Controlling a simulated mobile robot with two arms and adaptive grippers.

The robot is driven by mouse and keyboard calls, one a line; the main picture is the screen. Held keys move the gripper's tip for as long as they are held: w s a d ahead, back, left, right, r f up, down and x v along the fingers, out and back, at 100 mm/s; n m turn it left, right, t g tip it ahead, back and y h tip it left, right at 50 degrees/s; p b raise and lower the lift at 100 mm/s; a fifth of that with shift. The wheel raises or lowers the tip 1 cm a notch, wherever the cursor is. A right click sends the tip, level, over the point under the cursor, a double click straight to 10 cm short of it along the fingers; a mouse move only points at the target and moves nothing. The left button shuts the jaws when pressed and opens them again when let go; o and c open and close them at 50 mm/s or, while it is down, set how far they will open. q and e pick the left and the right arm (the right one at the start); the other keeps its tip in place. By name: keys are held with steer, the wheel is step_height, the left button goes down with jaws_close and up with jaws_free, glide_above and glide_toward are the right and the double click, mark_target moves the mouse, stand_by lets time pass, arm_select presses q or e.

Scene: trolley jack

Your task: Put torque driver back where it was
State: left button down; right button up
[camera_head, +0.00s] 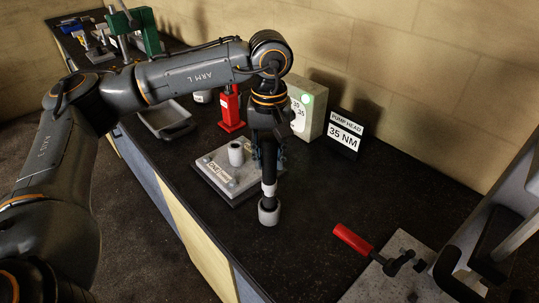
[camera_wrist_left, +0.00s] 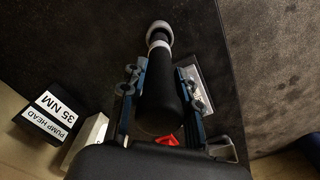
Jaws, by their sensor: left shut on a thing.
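The torque driver (camera_head: 269,190) has a black grip, a pale collar and a grey round end. In the head view it hangs below my left gripper (camera_head: 268,155), its grey end lowest, over the dark bench top in front of the grey base plate. In the left wrist view the driver (camera_wrist_left: 160,85) lies between the two blue-grey fingers of my left gripper (camera_wrist_left: 160,92), which is shut on it. The base plate (camera_head: 209,182) bears a label and an upright grey cup (camera_head: 236,153); my gripper hides its right part.
Behind stand a box with a green light (camera_head: 308,104), a "PUMP HEAD 35 NM" sign (camera_head: 344,134) and a red stand (camera_head: 231,110). A grey tray (camera_head: 165,120) sits left. A red-handled clamp (camera_head: 354,240) is at front right. Bench between driver and clamp is clear.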

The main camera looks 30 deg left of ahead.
arm_select(q)
steer(key=shift+f, duration=0.1)
steer(key=c, duration=1)
jaws_free()
steer(key=shift+s, duration=0.1)
steer(key=shift+r+p, duration=0.55)
steer(key=shift+r, duration=0.05)
step_height(320, 180, up, 11)
steer(key=shift+d+f+b, duration=0.1)
steer(key=shift+b, duration=1)
steer(key=shift+r, duration=0.6)
steer(key=shift+f, duration=0.1)
